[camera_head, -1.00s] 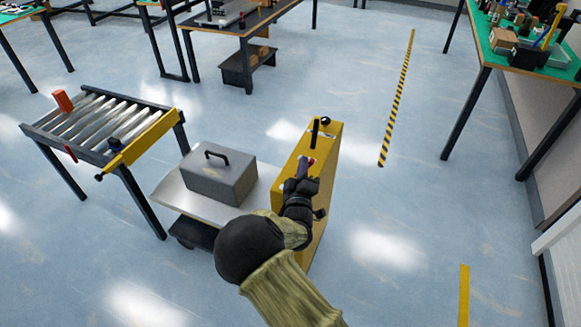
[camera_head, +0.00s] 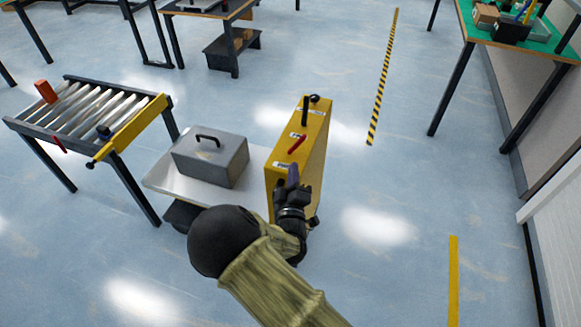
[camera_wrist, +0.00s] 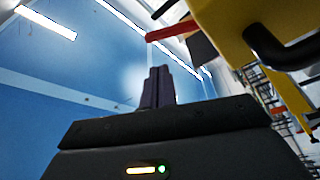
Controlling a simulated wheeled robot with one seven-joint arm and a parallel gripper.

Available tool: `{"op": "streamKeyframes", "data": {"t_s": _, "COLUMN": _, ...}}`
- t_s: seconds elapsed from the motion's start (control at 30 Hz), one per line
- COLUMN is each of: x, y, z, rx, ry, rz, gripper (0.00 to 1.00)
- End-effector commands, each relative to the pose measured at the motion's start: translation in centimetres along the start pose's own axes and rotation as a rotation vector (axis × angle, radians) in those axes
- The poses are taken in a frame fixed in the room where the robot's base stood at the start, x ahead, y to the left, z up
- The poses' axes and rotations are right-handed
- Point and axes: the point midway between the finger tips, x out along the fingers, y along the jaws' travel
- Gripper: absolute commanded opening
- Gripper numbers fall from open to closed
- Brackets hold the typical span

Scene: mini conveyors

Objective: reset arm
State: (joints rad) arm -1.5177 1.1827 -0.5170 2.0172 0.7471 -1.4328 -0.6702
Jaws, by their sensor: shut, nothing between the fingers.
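My gripper (camera_head: 292,174) is shut and empty in the head view, in front of the yellow cabinet (camera_head: 312,150). In the wrist view my gripper's fingers (camera_wrist: 158,86) are closed together and point up. The yellow cabinet also shows at the top right of the wrist view (camera_wrist: 228,50). It carries a red lever (camera_head: 297,144) and a black upright handle (camera_head: 305,111). The fingertips lie just below the red lever in the head view; whether they touch the cabinet I cannot tell.
A grey metal box (camera_head: 212,162) with a black handle sits on a pale platform (camera_head: 160,180) left of the cabinet. A roller conveyor (camera_head: 75,122) stands further left. A green-topped table (camera_head: 540,45) is at the far right. The floor right of the cabinet is clear.

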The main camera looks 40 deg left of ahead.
Motion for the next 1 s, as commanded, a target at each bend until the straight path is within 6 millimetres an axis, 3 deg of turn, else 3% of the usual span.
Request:
{"op": "streamKeyframes", "data": {"t_s": 0.43, "x": 0.1, "y": 0.1, "z": 0.1, "rx": 0.001, "ry": -0.001, "rz": 0.001, "gripper": 0.0}}
{"op": "streamKeyframes", "data": {"t_s": 0.57, "x": 0.6, "y": 0.8, "z": 1.2, "rx": 0.023, "ry": -0.045, "rz": -0.011, "gripper": 0.0}}
{"op": "streamKeyframes", "data": {"t_s": 0.67, "x": 1.5, "y": 2.1, "z": 3.9, "rx": 0.074, "ry": -0.141, "rz": -0.038, "gripper": 0.0}}
{"op": "streamKeyframes", "data": {"t_s": 0.8, "x": 2.2, "y": 5.1, "z": 9.5, "rx": 0.199, "ry": -0.343, "rz": -0.097, "gripper": 0.0}}
{"op": "streamKeyframes", "data": {"t_s": 1.0, "x": 1.0, "y": 9.5, "z": 16.7, "rx": 0.409, "ry": -0.625, "rz": -0.175, "gripper": 0.0}}
